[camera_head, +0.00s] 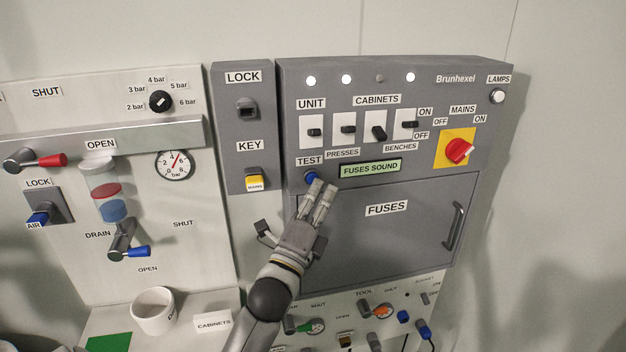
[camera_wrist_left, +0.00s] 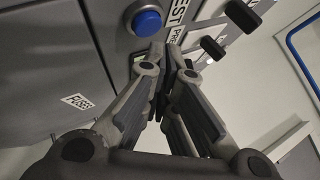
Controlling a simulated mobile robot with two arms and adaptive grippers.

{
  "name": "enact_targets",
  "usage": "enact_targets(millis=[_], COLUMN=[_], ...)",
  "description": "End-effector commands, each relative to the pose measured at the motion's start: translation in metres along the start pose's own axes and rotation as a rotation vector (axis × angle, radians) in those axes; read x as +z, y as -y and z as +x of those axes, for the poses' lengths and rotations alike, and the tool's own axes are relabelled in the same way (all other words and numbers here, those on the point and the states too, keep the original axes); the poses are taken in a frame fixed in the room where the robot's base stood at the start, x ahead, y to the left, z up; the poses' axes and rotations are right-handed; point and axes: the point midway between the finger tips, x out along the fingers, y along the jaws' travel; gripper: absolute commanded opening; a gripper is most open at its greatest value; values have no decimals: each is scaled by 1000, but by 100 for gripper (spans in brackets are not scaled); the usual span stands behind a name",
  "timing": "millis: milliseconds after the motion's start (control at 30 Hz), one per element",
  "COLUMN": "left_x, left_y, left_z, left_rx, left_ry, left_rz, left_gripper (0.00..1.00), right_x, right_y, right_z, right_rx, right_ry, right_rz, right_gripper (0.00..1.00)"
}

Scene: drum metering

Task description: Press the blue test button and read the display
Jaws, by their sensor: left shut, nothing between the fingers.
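The blue test button (camera_head: 311,177) sits under the TEST label on the grey Brunhexel panel. It also shows whole in the left wrist view (camera_wrist_left: 147,22). The green display (camera_head: 370,168) to its right reads "FUSES SOUND". My left gripper (camera_head: 325,186) is shut and empty, its fingertips just right of and below the button in the head view. In the wrist view the fingertips (camera_wrist_left: 164,50) lie close beside the button; I cannot tell whether they touch the panel. My right gripper is in neither view.
Rocker switches (camera_head: 378,132) stand in a row above the display, with the red mains knob (camera_head: 459,150) at right. Three lamps are lit white; one is dark. The FUSES door (camera_head: 390,235) with its handle (camera_head: 454,226) is below. A white mug (camera_head: 153,311) stands lower left.

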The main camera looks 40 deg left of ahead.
Motion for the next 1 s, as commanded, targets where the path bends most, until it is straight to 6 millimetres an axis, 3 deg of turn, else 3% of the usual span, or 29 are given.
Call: enact_targets(millis=[1000], left_x=[4], left_y=[-4], left_z=[6], left_rx=[0], left_ry=[0], left_rz=[0], left_gripper=[0], right_x=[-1], right_y=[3], right_z=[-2], right_rx=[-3], right_ry=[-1], right_rz=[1], right_gripper=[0])
